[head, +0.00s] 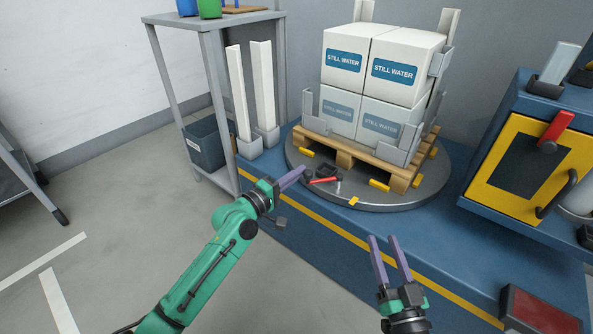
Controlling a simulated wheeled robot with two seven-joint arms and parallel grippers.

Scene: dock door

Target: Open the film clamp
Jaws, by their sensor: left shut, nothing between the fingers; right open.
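A small dark clamp (309,174) with a red lever (324,180) sits on the near part of the round grey turntable (400,202), in front of the pallet; I take it to be the film clamp. The lever lies nearly flat. My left gripper (300,172) is shut and empty, its purple fingertips close beside the clamp's left end. I cannot tell whether they touch it. My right gripper (383,240) is open and empty, to the right and nearer, over the blue base's front edge.
White "STILL WATER" boxes (343,61) stand stacked on a wooden pallet (345,150) among grey corner brackets. A blue machine with a yellow panel (508,168) and red handle stands right. A grey shelf (182,20) stands left, white posts (262,85) beside it.

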